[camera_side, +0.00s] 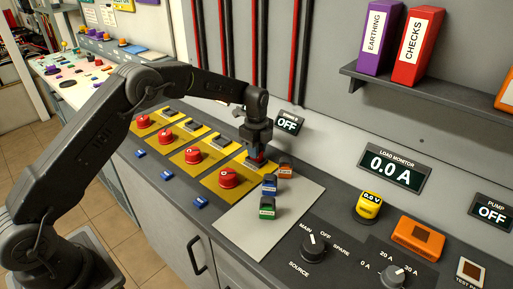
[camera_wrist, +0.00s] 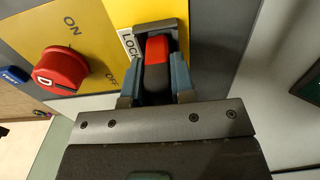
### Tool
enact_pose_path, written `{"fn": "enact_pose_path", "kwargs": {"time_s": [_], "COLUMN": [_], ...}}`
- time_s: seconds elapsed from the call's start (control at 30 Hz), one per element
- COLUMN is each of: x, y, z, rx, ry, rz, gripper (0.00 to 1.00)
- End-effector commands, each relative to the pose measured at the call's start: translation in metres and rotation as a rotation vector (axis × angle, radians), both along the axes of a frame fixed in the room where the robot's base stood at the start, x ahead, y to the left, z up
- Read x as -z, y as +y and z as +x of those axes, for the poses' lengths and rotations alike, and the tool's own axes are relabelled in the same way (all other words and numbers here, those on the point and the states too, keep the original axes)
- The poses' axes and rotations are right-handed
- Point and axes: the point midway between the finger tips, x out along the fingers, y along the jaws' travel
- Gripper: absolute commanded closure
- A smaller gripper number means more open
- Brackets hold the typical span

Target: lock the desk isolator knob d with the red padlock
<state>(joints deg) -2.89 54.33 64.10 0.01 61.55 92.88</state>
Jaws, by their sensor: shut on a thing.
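The red knob d (camera_wrist: 60,72) sits on its yellow plate, between the words ON and OFF. It also shows in the side view (camera_side: 228,177), nearest in the row. My gripper (camera_wrist: 157,85) is shut on the red padlock (camera_wrist: 158,47), whose dark part is between the fingers. The padlock's red end lies at the grey lock fitting (camera_wrist: 180,25) marked LOCK, beside the knob. In the side view my gripper (camera_side: 256,152) is low over that fitting. I cannot tell whether the padlock is seated in it.
Blue (camera_side: 269,184), green (camera_side: 267,208) and orange (camera_side: 285,171) padlocks stand on a grey mat (camera_side: 245,232) close to the right of my gripper. Other red knobs (camera_side: 193,155) are to its left. The load monitor (camera_side: 393,165) reads 0.0 A. The mat's front is clear.

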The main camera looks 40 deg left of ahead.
Motion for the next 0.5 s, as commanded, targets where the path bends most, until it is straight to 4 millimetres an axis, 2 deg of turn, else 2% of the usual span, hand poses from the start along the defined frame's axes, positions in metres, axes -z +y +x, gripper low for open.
{"fn": "enact_pose_path", "kwargs": {"time_s": [0.27, 0.3, 0.4, 0.5], "x": [0.0053, 0.0051, 0.0052, 0.0052], "y": [0.0, 0.0, 0.0, 0.0], "z": [0.0002, 0.0002, 0.0002, 0.0001], "rx": [0.0, 0.0, 0.0, 0.0], "ry": [-0.001, -0.001, -0.001, -0.001], "rz": [0.0, 0.0, 0.0, 0.0], "gripper": [1.0, 0.74, 0.66, 0.66]}}
